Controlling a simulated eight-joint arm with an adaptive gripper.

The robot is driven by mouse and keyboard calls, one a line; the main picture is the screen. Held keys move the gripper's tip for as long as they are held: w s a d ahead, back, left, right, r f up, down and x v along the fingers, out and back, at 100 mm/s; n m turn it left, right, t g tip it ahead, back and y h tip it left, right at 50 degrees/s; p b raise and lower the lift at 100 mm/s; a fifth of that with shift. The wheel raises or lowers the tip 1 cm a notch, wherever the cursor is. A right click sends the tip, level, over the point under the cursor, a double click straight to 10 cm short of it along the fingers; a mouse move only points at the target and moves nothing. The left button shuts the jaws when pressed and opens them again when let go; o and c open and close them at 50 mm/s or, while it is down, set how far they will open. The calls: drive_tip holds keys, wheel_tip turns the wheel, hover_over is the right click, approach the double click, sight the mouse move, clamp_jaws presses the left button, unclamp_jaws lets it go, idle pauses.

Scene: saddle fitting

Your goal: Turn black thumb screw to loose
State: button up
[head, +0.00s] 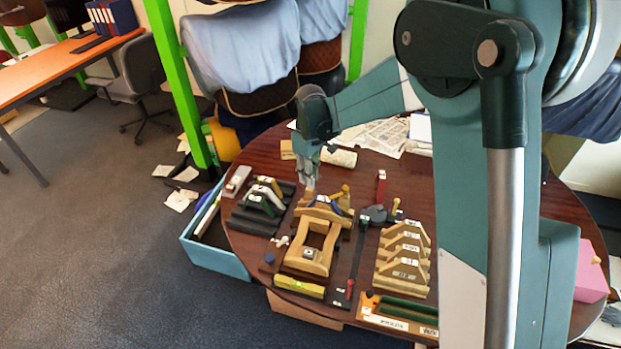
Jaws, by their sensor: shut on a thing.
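My gripper (310,181) points down at the back left end of a wooden saddle stand (323,213) on the round table. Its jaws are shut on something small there. The fingers hide most of it, so I cannot tell its colour or whether it is the black thumb screw. A dark blue strip lies across the stand. I cannot clearly pick out a black thumb screw in the head view.
A wooden frame (322,238) stands in front. Black-and-green saddle blocks (262,203) are left; stepped wooden blocks (404,255) and a dark clamp with a red lever (381,188) are right. A yellow level (299,287) lies near the front edge. The table is crowded.

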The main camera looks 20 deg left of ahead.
drive_tip(key=shift+n, duration=1.6)
drive_tip(key=o, duration=0.9)
drive_tip(key=shift+r, duration=0.1)
drive_tip(key=shift+r, duration=5.95)
